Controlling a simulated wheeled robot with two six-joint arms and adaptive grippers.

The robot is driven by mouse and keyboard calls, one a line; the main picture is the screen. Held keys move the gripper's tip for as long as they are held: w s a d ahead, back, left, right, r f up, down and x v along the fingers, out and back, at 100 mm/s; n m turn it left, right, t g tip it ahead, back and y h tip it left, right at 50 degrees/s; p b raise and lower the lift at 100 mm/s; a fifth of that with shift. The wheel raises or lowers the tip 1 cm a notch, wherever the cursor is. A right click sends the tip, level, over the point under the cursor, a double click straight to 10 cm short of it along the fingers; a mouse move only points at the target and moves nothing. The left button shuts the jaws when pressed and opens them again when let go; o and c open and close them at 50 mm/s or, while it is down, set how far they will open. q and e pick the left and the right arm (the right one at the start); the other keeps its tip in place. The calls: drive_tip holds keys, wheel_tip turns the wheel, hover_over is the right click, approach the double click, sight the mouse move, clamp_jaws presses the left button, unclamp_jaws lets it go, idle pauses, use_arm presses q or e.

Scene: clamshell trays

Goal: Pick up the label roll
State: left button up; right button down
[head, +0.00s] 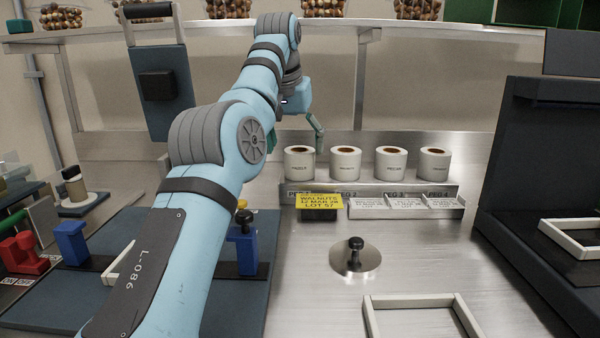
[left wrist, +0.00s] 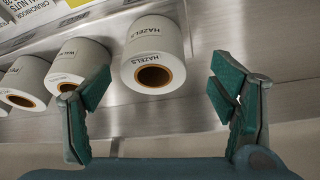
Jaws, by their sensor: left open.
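Several white label rolls stand in a row on a steel stepped rack. The leftmost roll (head: 300,163) reads HAZELS in the left wrist view (left wrist: 155,55), with its brown core facing the camera. The other rolls (head: 345,163) (head: 390,163) (head: 434,164) stand to its right in the head view. My left gripper (head: 297,142) is open and empty just behind and above the leftmost roll. In the left wrist view its fingers (left wrist: 158,100) are spread wide, with the HAZELS roll showing between them, apart from both. My right gripper is not in view.
A yellow card (head: 319,201) reading WALNUTS stands before the rack, beside white label strips (head: 405,207). A black-knobbed round plate (head: 355,262) and a white frame (head: 425,304) are nearer. A dark machine (head: 545,190) stands at right. Open steel counter lies between.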

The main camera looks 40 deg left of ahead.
sight(300, 159)
use_arm(q)
drive_tip(key=x, duration=0.4)
drive_tip(key=shift+w+d, duration=0.25)
drive_tip(key=shift+w, duration=0.1)
drive_tip(key=shift+w+a+f, duration=0.2)
drive_tip(key=shift+f, duration=0.2)
drive_tip(key=shift+s+d+r, duration=0.1)
drive_tip(key=shift+r, duration=0.05)
drive_tip(key=shift+c, duration=1.4)
drive_tip(key=c, duration=1)
